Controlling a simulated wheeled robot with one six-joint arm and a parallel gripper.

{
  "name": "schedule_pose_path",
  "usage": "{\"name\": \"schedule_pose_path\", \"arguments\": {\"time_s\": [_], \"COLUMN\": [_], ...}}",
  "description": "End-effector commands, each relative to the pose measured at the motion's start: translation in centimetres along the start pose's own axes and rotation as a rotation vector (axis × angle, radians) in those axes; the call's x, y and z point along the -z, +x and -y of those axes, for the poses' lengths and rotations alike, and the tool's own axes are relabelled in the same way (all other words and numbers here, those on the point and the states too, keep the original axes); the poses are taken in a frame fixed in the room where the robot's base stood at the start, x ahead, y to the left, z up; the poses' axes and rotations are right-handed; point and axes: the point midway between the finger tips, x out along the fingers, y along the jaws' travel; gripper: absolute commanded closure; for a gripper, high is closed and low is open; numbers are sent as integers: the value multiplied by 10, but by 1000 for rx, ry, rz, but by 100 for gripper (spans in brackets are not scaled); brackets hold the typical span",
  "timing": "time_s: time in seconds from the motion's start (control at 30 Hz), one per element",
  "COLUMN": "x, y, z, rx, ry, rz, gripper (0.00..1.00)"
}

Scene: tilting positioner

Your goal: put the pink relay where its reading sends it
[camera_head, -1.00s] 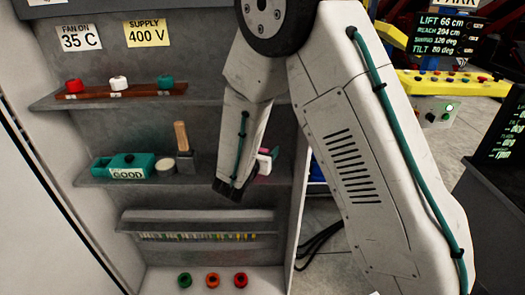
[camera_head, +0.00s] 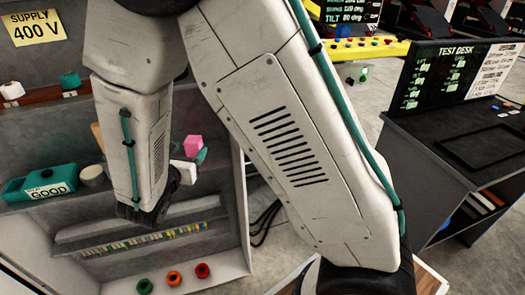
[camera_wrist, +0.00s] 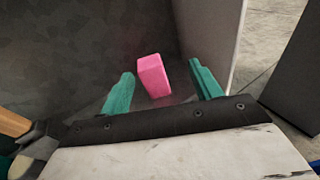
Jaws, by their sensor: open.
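The pink relay (camera_head: 193,145) stands at the right end of the cabinet's middle shelf, beside the right side wall. It also shows in the wrist view (camera_wrist: 153,75) as a small upright block. My gripper (camera_wrist: 162,84) is open and empty, its two teal fingers pointing at the relay. The relay appears in the gap between the fingertips, closer to the left one, with clear space on both sides. I cannot tell how far in depth the tips are from it. In the head view my forearm hides much of the gripper (camera_head: 200,157). No reading shows on the relay.
A teal box labelled GOOD (camera_head: 50,187) and a round pale item (camera_head: 93,175) are on the same shelf. A sign (camera_head: 36,27) reads SUPPLY 400 V. The cabinet's side wall (camera_wrist: 212,35) rises close to the right finger. A test desk (camera_head: 465,150) stands at right.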

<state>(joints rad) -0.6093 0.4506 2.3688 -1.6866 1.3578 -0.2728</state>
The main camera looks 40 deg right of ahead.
Motion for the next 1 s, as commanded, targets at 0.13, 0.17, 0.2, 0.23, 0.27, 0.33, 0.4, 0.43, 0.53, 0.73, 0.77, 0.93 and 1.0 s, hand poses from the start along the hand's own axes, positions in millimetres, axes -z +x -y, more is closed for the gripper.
{"name": "schedule_pose_path", "arguments": {"time_s": [0.13, 0.17, 0.2, 0.23, 0.27, 0.33, 0.4, 0.43, 0.53, 0.73, 0.77, 0.93, 1.0], "x": [-50, -60, -71, -78, -83, -94, -103, -106, -111, -116, -117, -123, -125], "y": [13, 14, 13, 12, 9, 2, -11, -17, -43, -101, -109, -145, -154], "z": [61, 78, 99, 114, 128, 158, 188, 199, 232, 264, 265, 263, 261], "rx": [242, 304, 384, 442, 496, 617, 742, 797, 969, 1262, 1297, 1435, 1466], "ry": [232, 292, 372, 431, 487, 620, 764, 830, 1052, 1497, 1559, 1825, 1889], "rz": [-46, -59, -77, -91, -106, -140, -178, -196, -262, -423, -448, -581, -619], "gripper": [37, 37, 37, 37, 37, 37, 37, 37, 37, 37, 37, 37, 37]}}
